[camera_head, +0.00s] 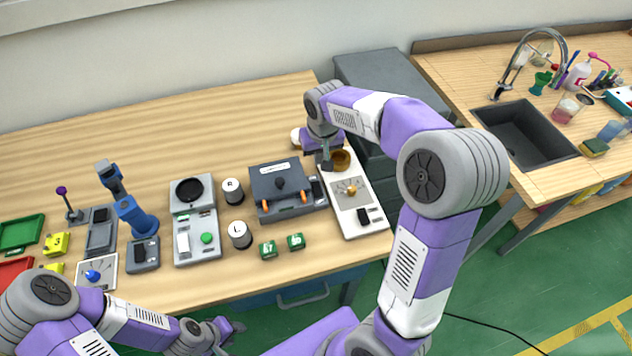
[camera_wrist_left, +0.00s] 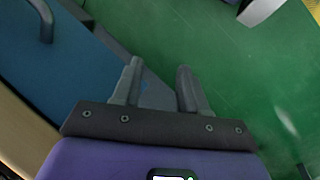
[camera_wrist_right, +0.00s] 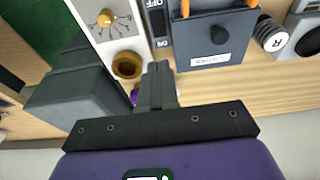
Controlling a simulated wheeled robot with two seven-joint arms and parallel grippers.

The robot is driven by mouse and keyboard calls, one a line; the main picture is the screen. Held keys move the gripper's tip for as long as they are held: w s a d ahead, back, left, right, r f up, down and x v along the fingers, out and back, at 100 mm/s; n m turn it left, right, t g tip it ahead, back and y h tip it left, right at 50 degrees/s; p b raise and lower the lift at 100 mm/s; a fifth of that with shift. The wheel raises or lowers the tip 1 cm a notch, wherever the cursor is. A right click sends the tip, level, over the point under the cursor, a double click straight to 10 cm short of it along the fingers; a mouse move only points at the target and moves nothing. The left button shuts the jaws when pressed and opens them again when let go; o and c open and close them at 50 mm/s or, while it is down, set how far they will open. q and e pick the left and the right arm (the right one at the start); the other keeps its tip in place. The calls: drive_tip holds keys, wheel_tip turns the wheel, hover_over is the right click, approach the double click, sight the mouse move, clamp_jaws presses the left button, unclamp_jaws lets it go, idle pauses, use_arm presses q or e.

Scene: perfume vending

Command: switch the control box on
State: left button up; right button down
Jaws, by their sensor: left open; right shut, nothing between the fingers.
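A dark grey box (camera_head: 281,190) with a black knob and two orange latches stands on the wooden table; it also shows in the right wrist view (camera_wrist_right: 212,45). A narrow dark switch strip (camera_head: 317,191) stands beside it, with OFF and ON lettering in the right wrist view (camera_wrist_right: 158,25). A white panel (camera_head: 345,214) with a gold dial, a black rocker and a brass cup lies to its right. I cannot tell which is the control box. My right gripper (camera_wrist_right: 157,75) is shut and empty near the cup. My left gripper (camera_head: 232,327) is open and empty, off the table's front edge.
A dark grey cabinet (camera_head: 385,75) is behind the right arm. The back left of the table is clear.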

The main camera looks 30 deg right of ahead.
sight(315, 183)
drive_tip(key=b+x, duration=0.2)
drive_tip(key=x, duration=1.1)
drive_tip(key=shift+f+b, duration=0.4)
